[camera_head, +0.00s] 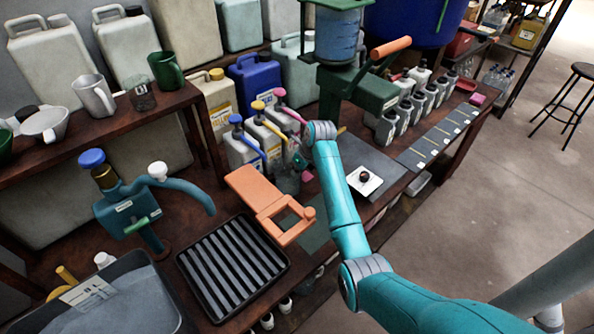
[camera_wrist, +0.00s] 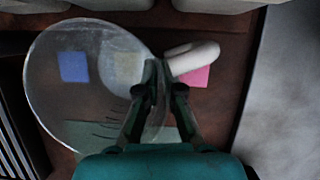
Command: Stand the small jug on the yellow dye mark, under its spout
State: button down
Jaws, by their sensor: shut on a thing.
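The small jug (camera_head: 287,183) is clear and looks upright, below the pump spouts in the head view. In the wrist view the jug (camera_wrist: 92,103) fills the left middle. Through it I see the blue mark (camera_wrist: 73,66) and the pale yellow dye mark (camera_wrist: 127,66); the pink mark (camera_wrist: 194,79) lies right of it, partly covered by a pale rounded piece, perhaps the handle. My gripper (camera_wrist: 164,84) is shut on the jug at its right side; in the head view my gripper (camera_head: 299,161) is small and dark. I cannot tell whether the jug touches the bench.
Three dye containers with blue (camera_head: 237,120), yellow (camera_head: 258,106) and pink (camera_head: 279,93) pumps stand behind the jug. An orange clamp-like board (camera_head: 254,190) and a black ribbed tray (camera_head: 232,265) lie left and in front. A grey plate with a white card (camera_head: 365,181) is to the right.

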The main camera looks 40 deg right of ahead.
jog(key=shift+f, duration=0.1)
jog(key=c, duration=1.3)
grip_release()
jog(key=v, duration=1.2)
